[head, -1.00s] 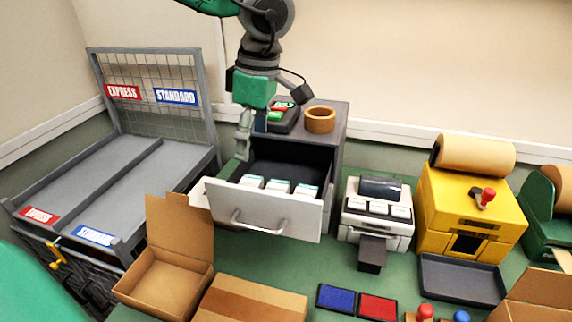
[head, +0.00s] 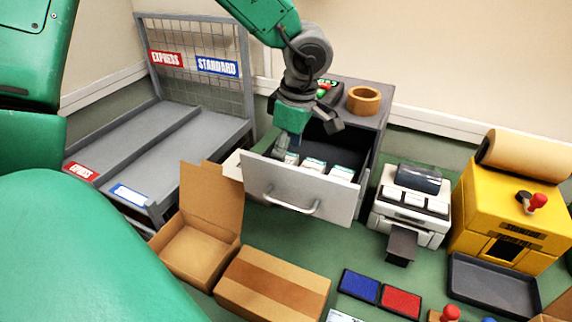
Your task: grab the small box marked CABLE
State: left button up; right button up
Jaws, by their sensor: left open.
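An open drawer (head: 300,187) in a grey cabinet holds several small white boxes with teal tops (head: 313,165) in a row. Any CABLE marking is too small to read. My left gripper (head: 288,148) points down into the left part of the drawer, close to the leftmost small box (head: 291,158). It is open, and its fingers partly cover that box. I cannot tell whether they touch it. My right gripper is not in view.
An open carton (head: 197,255) and a closed carton (head: 272,284) stand before the drawer. A white label printer (head: 412,205) and a yellow dispenser (head: 505,215) stand right. A brown tape roll (head: 364,99) sits on the cabinet. Blue and red pads lie in front.

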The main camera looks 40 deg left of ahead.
pick_arm(q)
jog(key=f, duration=0.1)
jog(key=a+f, duration=0.1)
jog(key=f, duration=0.1)
jog(key=shift+a+f, duration=0.25)
jog(key=shift+a, duration=0.1)
jog(key=shift+s+d+r, duration=0.1)
jog(key=shift+d+r, duration=0.05)
jog(key=shift+d, duration=0.15)
jog(key=shift+c, duration=0.8)
jog(key=shift+d, duration=0.35)
jog(key=c, duration=0.8)
jog(key=shift+a, duration=0.15)
